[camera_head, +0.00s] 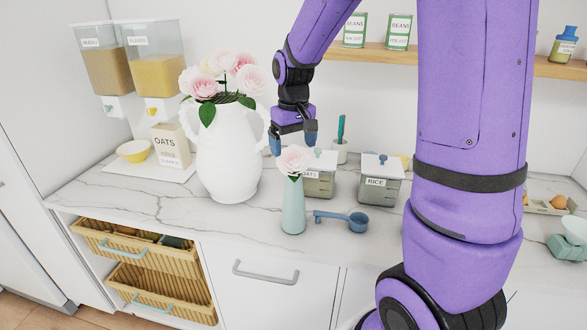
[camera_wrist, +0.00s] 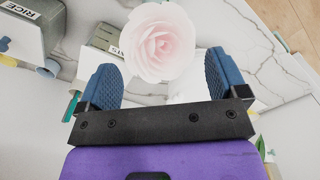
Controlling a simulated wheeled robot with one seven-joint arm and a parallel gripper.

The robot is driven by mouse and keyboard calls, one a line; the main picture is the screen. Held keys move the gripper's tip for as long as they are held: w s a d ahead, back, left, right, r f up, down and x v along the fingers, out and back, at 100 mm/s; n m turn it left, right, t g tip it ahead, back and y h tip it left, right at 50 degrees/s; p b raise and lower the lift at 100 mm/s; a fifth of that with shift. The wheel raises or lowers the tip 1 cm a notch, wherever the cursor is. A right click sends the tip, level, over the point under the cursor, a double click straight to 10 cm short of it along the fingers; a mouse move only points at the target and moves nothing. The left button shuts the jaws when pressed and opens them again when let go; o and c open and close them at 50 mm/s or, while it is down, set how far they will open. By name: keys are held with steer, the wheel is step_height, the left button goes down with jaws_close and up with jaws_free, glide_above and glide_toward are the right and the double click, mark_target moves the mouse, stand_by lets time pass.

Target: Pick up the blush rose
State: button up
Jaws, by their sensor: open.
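The blush rose (camera_head: 294,160) is a single pale pink bloom standing upright in a slim mint-green vase (camera_head: 293,208) near the counter's front. In the wrist view the rose (camera_wrist: 158,42) lies ahead of the fingers, centred across the gap and close to the fingertips. My gripper (camera_head: 293,140) is above and just behind the bloom in the head view, pointing down. Its blue fingers (camera_wrist: 162,70) are spread wide with nothing held between them. The stem and most of the vase are hidden under the bloom in the wrist view.
A big white pitcher (camera_head: 228,155) of pink roses stands close on the left. Behind and right are an oats canister (camera_head: 319,182) and a rice canister (camera_head: 377,190). A blue scoop (camera_head: 343,219) lies right of the vase. Bare marble (camera_head: 250,225) lies left of the vase.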

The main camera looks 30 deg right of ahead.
mark_target(293, 152)
steer(key=shift+f, duration=2.6)
steer(key=c, duration=1)
step_height(293, 152, up, 18)
steer(key=shift+d, duration=0.1)
